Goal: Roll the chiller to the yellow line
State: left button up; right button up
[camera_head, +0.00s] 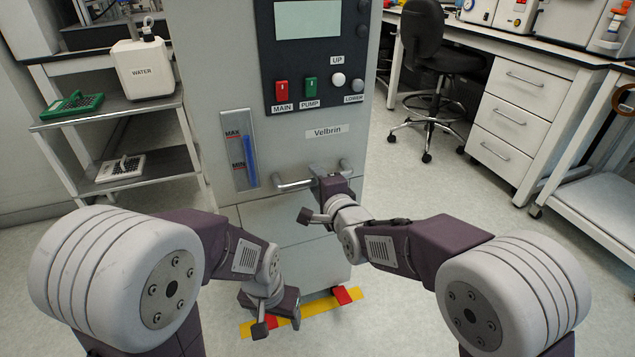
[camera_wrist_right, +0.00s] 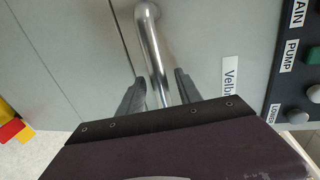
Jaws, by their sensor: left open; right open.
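The chiller (camera_head: 290,235) is a tall grey cabinet labelled Velbrin, upright in the middle of the head view. Its front bar handle (camera_head: 293,183) is metal. The yellow line (camera_head: 318,307), with red patches, lies on the floor by the cabinet's front foot; whether they overlap I cannot tell. My right gripper (camera_head: 318,200) is open at the handle. In the right wrist view the handle (camera_wrist_right: 154,55) runs between its open fingers (camera_wrist_right: 160,92). My left gripper (camera_head: 277,322) is open and low, in front of the cabinet's base, hiding part of the line.
A grey shelf cart (camera_head: 115,118) with a WATER container (camera_head: 143,68) stands close on the left. A black stool (camera_head: 430,60) and a white drawer bench (camera_head: 515,120) stand at the back right. A white cart (camera_head: 600,200) is at the right edge.

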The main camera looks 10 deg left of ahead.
jog(key=p+v, duration=0.2)
jog(key=v, duration=0.7)
